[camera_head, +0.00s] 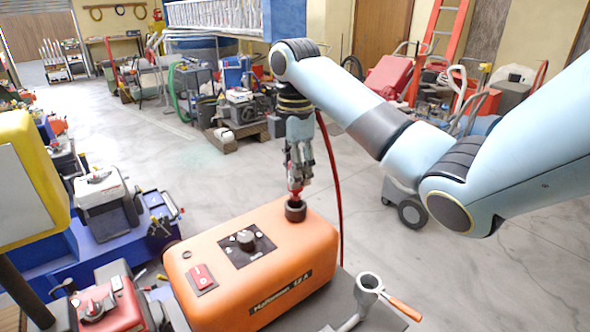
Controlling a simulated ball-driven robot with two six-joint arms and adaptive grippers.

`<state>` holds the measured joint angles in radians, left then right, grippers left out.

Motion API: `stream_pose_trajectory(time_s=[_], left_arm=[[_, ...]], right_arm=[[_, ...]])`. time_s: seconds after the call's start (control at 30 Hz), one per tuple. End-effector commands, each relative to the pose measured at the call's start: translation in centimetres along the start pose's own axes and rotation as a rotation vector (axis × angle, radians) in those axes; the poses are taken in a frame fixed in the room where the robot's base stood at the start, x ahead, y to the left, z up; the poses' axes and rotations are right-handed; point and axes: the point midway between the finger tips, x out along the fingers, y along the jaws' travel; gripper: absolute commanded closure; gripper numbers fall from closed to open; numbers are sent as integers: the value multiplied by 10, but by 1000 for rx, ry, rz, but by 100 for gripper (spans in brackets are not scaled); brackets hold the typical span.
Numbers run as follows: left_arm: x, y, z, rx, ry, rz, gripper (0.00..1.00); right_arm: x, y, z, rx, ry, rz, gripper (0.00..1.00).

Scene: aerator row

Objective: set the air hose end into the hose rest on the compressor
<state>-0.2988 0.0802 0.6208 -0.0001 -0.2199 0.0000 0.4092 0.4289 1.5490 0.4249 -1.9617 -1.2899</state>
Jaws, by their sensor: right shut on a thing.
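The orange compressor (270,245) stands at the bottom centre, with a dark, cup-like hose rest (295,211) on its top near the back right. My right gripper (295,185) points straight down over this rest and is shut on the red air hose end (295,193). The lower tip of the hose end meets the rest's opening in the picture; I cannot tell whether it is inside or just above. The red hose (334,185) hangs behind my right arm and runs down behind the compressor. My left gripper is not in view.
A red and grey machine (100,305) is at the lower left, by a blue bench (105,252). The floor behind and right is mostly clear.

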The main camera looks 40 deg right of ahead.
Motion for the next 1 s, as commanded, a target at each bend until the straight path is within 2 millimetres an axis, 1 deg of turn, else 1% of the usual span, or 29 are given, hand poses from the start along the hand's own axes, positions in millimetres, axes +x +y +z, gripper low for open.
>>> stream_pose_trajectory(time_s=[1.0], left_arm=[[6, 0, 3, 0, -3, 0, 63]], right_arm=[[26, 0, 0, 0, 0, 0, 100]])
